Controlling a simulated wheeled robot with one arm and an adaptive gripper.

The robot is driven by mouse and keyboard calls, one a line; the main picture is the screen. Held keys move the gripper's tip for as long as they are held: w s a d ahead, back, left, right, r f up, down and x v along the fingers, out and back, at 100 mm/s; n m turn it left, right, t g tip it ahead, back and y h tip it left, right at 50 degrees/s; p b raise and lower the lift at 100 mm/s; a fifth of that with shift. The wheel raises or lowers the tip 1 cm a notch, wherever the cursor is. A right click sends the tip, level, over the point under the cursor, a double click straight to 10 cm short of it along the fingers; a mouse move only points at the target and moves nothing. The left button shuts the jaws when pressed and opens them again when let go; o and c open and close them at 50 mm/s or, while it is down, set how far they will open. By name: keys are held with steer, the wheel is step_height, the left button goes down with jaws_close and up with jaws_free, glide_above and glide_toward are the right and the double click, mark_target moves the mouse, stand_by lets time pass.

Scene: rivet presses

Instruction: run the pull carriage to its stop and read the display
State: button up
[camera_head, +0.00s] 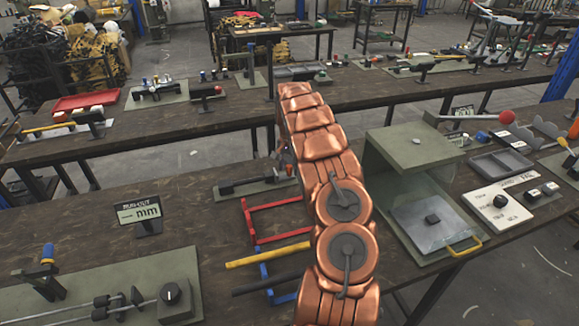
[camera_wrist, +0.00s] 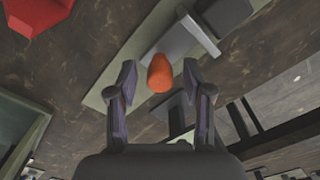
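My gripper (camera_wrist: 159,77) points down in the wrist view with its two fingers apart. An orange knob (camera_wrist: 160,74) lies between the fingertips, with gaps on both sides and no visible contact. Near it are a grey block (camera_wrist: 180,38) and a pale green base plate (camera_wrist: 110,88). In the head view my copper arm hides most of the gripper, near a low fixture with a dark bar (camera_head: 240,185). I cannot tell for sure which part is the pull carriage. The display (camera_head: 139,211), labelled RUN-OUT, shows dashes and mm, no number.
Red (camera_head: 270,222) and blue brackets and a yellow bar (camera_head: 268,255) lie left of my arm. A green housing (camera_head: 412,150) stands close on its right. A railed fixture with a dial block (camera_head: 178,296) fills the front left. Bare bench surrounds the display.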

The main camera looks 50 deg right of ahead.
jaws_close()
